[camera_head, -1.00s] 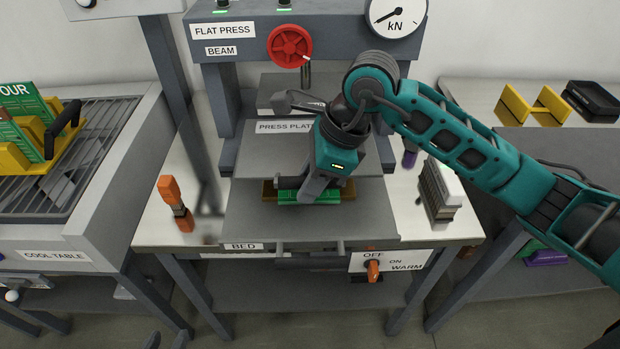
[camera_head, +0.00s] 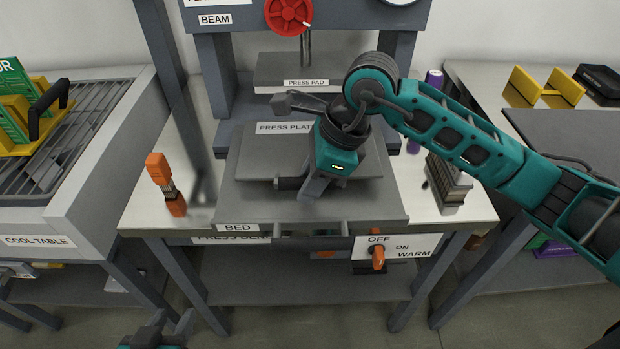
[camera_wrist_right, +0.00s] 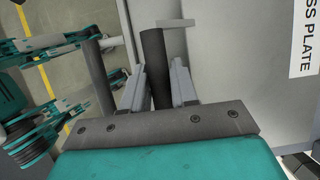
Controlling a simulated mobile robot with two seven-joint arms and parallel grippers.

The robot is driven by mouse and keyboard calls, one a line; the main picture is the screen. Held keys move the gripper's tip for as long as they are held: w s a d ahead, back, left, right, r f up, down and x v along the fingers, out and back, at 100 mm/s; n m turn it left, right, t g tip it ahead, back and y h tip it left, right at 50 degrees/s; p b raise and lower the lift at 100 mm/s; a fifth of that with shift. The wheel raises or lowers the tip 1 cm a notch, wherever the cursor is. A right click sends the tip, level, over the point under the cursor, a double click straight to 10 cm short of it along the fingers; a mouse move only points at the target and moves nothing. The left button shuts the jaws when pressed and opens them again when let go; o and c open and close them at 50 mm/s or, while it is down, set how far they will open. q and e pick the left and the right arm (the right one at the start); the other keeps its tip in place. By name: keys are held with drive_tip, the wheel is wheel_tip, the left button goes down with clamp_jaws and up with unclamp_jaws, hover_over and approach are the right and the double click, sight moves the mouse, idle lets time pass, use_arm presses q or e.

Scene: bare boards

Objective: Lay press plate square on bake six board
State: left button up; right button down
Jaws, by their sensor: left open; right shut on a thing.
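The grey press plate (camera_head: 262,155), labelled on its far edge, is over the press bed (camera_head: 240,205). My right gripper (camera_head: 308,188) is at its near side. In the right wrist view the gripper (camera_wrist_right: 158,85) is shut on a dark upright bar (camera_wrist_right: 153,55), which looks like the plate's handle; the plate (camera_wrist_right: 235,60) shows beside it. The bake six board is not visible now; the plate and gripper cover the spot where a green board showed. I cannot tell whether the plate touches it. My left gripper (camera_head: 168,328) is open and empty at the bottom edge, low before the bench.
The press pad (camera_head: 300,75) hangs behind the plate under the beam (camera_head: 230,40). The cool table (camera_head: 90,215) holds another green board (camera_head: 14,95).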

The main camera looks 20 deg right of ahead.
use_arm(q)
drive_tip(key=shift+f, duration=0.1)
drive_tip(key=shift+s+f+b, duration=0.25)
drive_tip(key=shift+f+b, duration=0.2)
drive_tip(key=shift+f, duration=0.1)
use_arm(e)
drive_tip(key=shift+f, duration=0.35)
drive_tip(key=c, duration=1)
unclamp_jaws()
drive_tip(key=shift+o, duration=1.1)
drive_tip(key=shift+f, duration=0.1)
drive_tip(key=p+v, duration=0.1)
drive_tip(key=v, duration=1.1)
drive_tip(key=shift+p, duration=0.3)
use_arm(q)
drive_tip(key=shift+a+r, duration=0.2)
drive_tip(key=shift+r, duration=0.3)
use_arm(e)
drive_tip(key=shift+s+d+r, duration=0.1)
drive_tip(key=shift+r, duration=0.5)
